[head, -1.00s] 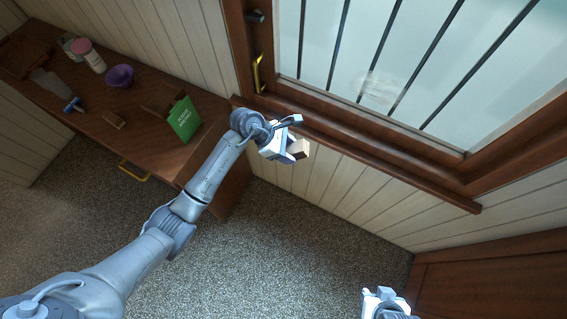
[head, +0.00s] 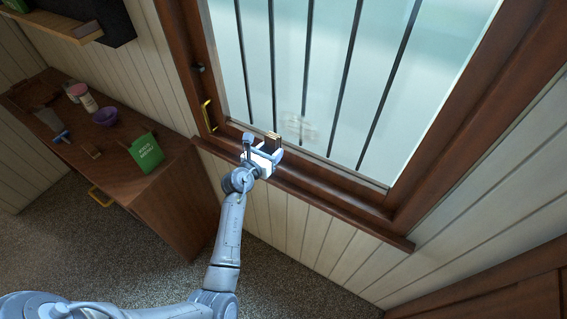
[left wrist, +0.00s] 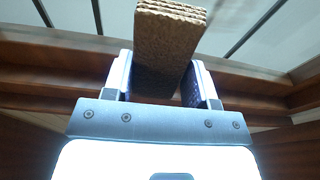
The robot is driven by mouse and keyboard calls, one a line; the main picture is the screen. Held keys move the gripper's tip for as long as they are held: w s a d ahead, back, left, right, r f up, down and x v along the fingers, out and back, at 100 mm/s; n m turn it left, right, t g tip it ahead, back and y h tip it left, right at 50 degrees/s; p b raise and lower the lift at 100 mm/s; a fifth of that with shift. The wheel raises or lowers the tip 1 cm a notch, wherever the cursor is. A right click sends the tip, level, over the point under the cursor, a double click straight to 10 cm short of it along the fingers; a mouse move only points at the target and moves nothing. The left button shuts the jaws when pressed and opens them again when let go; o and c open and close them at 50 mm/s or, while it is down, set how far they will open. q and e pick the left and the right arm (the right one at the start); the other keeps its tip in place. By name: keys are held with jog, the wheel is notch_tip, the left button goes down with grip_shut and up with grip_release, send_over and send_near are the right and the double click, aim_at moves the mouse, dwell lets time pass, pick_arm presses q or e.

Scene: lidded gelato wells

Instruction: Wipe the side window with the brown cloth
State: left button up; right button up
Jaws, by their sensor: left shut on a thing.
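The brown cloth (head: 273,138), a folded layered block, is held between the fingers of my left gripper (head: 263,147). In the left wrist view the cloth (left wrist: 170,40) stands out beyond both fingertips, its layered end edge showing. My left gripper (left wrist: 158,82) is shut on it. The side window (head: 300,55) is a pale pane with dark vertical bars in a brown wooden frame. A whitish smudge (head: 299,126) shows low on the pane, to the right of the cloth. The cloth overlaps the window's lower edge in the head view; I cannot tell if it touches. My right gripper is out of view.
A wooden sill (head: 335,207) runs below the window, and a yellow handle (head: 208,115) is on the frame's left. The wooden counter (head: 130,185) at left holds a green box (head: 146,152), a purple bowl (head: 105,117) and a pink-lidded jar (head: 88,103).

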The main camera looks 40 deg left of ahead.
aim_at(286, 129)
pick_arm(q)
jog(key=shift+s+a+r+y, duration=0.15)
jog(key=shift+a+y, duration=0.15)
jog(key=shift+a, duration=0.25)
jog(key=shift+t, duration=0.4)
jog(key=shift+d+t, duration=0.1)
jog(key=shift+t, duration=0.2)
jog(key=shift+w+b, duration=0.8)
jog(key=shift+w, duration=0.65)
jog(key=w, duration=0.1)
jog(key=w+b, duration=0.1)
jog(key=w, duration=0.1)
jog(key=shift+w+a+b, duration=0.15)
jog(key=shift+a+b, duration=0.15)
jog(key=shift+b, duration=0.05)
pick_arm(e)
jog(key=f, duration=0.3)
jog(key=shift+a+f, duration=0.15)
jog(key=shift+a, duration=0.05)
pick_arm(q)
jog(key=shift+w, duration=0.35)
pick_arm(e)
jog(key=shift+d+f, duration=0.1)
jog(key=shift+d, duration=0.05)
pick_arm(q)
jog(key=shift+w+a, duration=0.1)
jog(key=shift+w, duration=0.55)
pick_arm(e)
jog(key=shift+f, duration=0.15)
